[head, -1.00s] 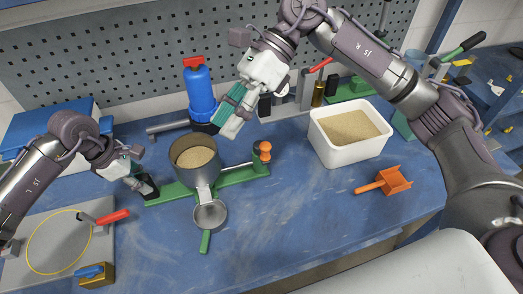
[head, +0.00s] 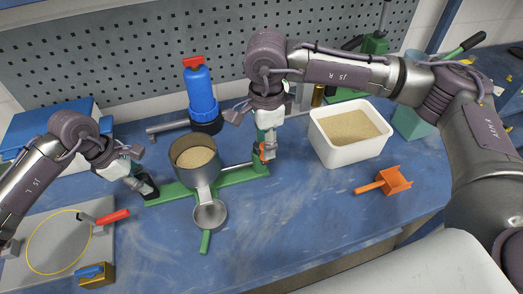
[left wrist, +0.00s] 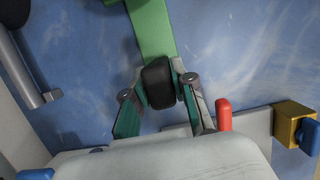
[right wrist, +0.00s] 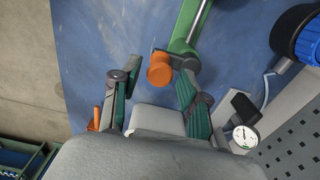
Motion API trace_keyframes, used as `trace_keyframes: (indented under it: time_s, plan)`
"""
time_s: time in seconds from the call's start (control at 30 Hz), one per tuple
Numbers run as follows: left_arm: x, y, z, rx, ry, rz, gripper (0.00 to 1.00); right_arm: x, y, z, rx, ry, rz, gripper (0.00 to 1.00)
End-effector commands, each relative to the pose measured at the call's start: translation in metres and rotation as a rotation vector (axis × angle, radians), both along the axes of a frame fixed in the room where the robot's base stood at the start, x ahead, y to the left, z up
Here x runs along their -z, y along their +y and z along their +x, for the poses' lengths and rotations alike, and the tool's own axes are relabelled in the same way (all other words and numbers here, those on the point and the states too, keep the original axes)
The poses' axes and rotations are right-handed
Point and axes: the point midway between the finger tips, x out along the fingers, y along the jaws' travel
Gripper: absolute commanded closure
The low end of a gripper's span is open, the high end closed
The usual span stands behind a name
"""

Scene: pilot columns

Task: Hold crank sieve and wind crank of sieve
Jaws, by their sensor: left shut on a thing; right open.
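The crank sieve stands on the blue table; its metal pot (head: 203,178) holds a tan grainy material, and its green base (head: 175,192) reaches to both sides. My left gripper (head: 148,187) is shut on the black handle at the base's left end; the black handle (left wrist: 158,84) sits between its fingers in the left wrist view. The orange crank knob (head: 263,153) is at the right end. My right gripper (head: 268,148) is open at the knob. In the right wrist view the orange knob (right wrist: 160,70) lies between the spread fingers, with a gap on the left side.
A small metal cup (head: 210,214) sits before the pot. A white bin (head: 348,135) of grain and an orange scoop (head: 387,182) are at right. A blue bottle (head: 200,95) stands behind. A grey board (head: 70,245) lies front left.

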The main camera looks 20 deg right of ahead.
Motion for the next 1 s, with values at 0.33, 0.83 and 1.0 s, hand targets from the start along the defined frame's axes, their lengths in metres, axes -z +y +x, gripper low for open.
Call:
trace_keyframes:
  time_s: [0.33, 0.83, 1.0]
  plan:
    - [0.0, 0.0, 0.0, 0.0, -0.001, 0.0, 1.0, 0.028, 0.0, 0.0, 0.0, 0.001, 0.001, 0.55]
    - [0.0, 0.0, 0.0, 0.0, -0.001, 0.001, 1.0, 0.028, 0.001, 0.0, 0.0, 0.0, 0.001, 0.89]
    - [0.0, 0.0, 0.0, 0.0, -0.001, 0.0, 1.0, 0.028, 0.001, 0.0, 0.0, 0.0, 0.001, 1.0]
